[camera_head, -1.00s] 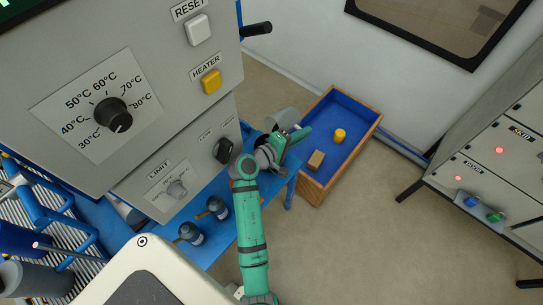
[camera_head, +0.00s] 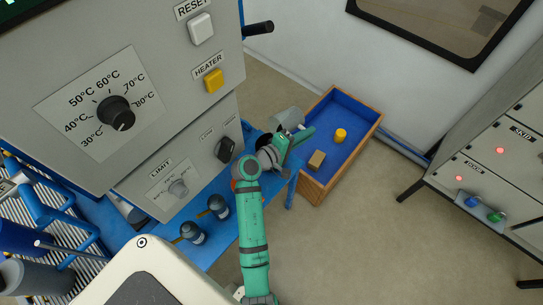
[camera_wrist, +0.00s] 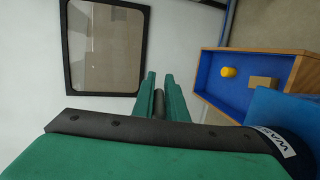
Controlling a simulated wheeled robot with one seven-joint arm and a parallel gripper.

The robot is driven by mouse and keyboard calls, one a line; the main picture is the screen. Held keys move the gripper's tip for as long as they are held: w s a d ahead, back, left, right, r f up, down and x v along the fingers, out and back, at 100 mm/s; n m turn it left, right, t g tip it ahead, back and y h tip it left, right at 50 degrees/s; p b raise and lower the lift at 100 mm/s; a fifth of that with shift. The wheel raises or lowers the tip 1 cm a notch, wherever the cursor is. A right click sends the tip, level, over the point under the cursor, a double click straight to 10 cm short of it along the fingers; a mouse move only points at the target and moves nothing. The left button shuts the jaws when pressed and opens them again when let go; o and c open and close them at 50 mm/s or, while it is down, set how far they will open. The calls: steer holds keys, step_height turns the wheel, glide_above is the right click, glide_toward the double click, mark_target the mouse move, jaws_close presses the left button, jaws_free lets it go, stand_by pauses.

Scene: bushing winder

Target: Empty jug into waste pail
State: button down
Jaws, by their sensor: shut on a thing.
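A grey jug (camera_head: 287,117) shows in the head view beside my gripper (camera_head: 303,138), above the table corner. It looks tilted, and my gripper and arm hide part of it. My gripper's green fingers (camera_wrist: 158,88) are shut on the jug, around a dark grey bar (camera_wrist: 158,104) that looks like its handle. The jug's body cannot be made out in the wrist view. A dark blue cylinder, which looks like the waste pail (camera_wrist: 298,150), shows at the lower right there with a white label partly reading "WAS". The pail cannot be clearly picked out in the head view.
A wooden box (camera_head: 313,190) with a blue inside holds a yellow cylinder (camera_head: 340,136) and a brown block (camera_head: 316,160). The grey control panel (camera_head: 150,160) stands close on the left. Floor at right is open.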

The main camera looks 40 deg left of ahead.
steer(key=shift+w, duration=0.2)
steer(key=shift+d, duration=0.1)
steer(key=shift+s+a+r+t, duration=0.1)
steer(key=shift+s+a+t, duration=0.2)
steer(key=shift+s+a, duration=0.4)
steer(key=shift+w, duration=0.1)
steer(key=shift+w+d, duration=0.15)
steer(key=shift+w, duration=0.1)
